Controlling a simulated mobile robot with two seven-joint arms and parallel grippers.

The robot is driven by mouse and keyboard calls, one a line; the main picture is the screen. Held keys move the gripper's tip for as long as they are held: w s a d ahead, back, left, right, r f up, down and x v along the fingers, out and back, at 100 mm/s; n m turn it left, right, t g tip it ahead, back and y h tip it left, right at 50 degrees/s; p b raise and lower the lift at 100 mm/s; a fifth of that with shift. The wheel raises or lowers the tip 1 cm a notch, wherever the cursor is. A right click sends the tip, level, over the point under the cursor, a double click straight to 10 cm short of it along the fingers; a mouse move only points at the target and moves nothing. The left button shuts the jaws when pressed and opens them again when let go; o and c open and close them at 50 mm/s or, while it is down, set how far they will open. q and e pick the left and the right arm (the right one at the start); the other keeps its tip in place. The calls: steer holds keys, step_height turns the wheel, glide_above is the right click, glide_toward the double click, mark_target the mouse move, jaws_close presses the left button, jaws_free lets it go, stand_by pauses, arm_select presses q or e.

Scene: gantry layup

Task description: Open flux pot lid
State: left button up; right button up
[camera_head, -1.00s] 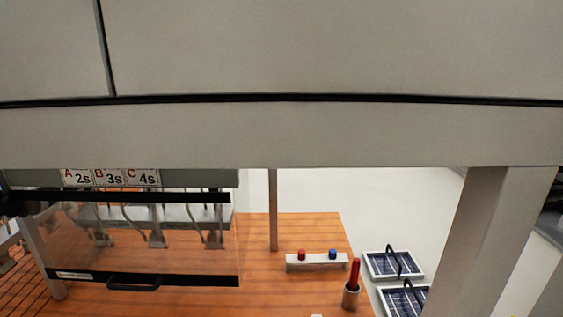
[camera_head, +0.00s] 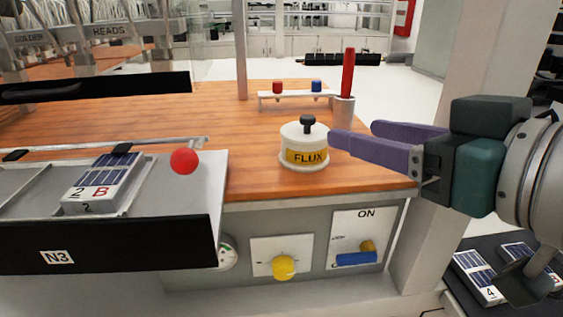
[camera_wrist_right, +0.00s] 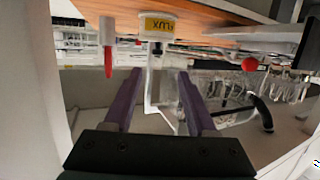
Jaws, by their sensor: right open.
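The flux pot (camera_head: 304,157) is a white round pot with a yellow FLUX label, standing upright on the wooden bench top. Its lid (camera_head: 306,130) is on, with a black knob (camera_head: 308,120) at the centre. In the right wrist view the pot (camera_wrist_right: 157,24) appears upside down, ahead of the fingers. My right gripper (camera_head: 357,132) comes in from the right with purple fingers spread and nothing between them. Its nearer fingertip overlaps the pot's right side in the head view; I cannot tell whether it touches. My left gripper is not in view.
A red-handled tool stands in a holder (camera_head: 343,111) behind the pot. A small rack (camera_head: 290,95) with red and blue buttons is further back. At left are a black-fronted tray (camera_head: 120,240) and a red ball knob (camera_head: 184,161). A grey post (camera_head: 450,60) rises at right.

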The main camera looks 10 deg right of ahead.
mark_target(312, 119)
arm_select(q)
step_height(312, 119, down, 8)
steer(key=b, duration=0.4)
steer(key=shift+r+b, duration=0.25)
steer(key=shift+b, duration=0.05)
arm_select(e)
steer(key=w+a, duration=0.1)
steer(key=w, duration=0.3)
steer(key=w+a+f+t+y, duration=0.1)
steer(key=w, duration=0.2)
steer(key=w+a+f+t, duration=0.1)
steer(key=w+a, duration=0.1)
steer(key=w, duration=0.2)
steer(key=shift+w+f, duration=0.25)
steer(key=shift+w, duration=0.05)
steer(key=shift+c, duration=0.2)
jaws_close()
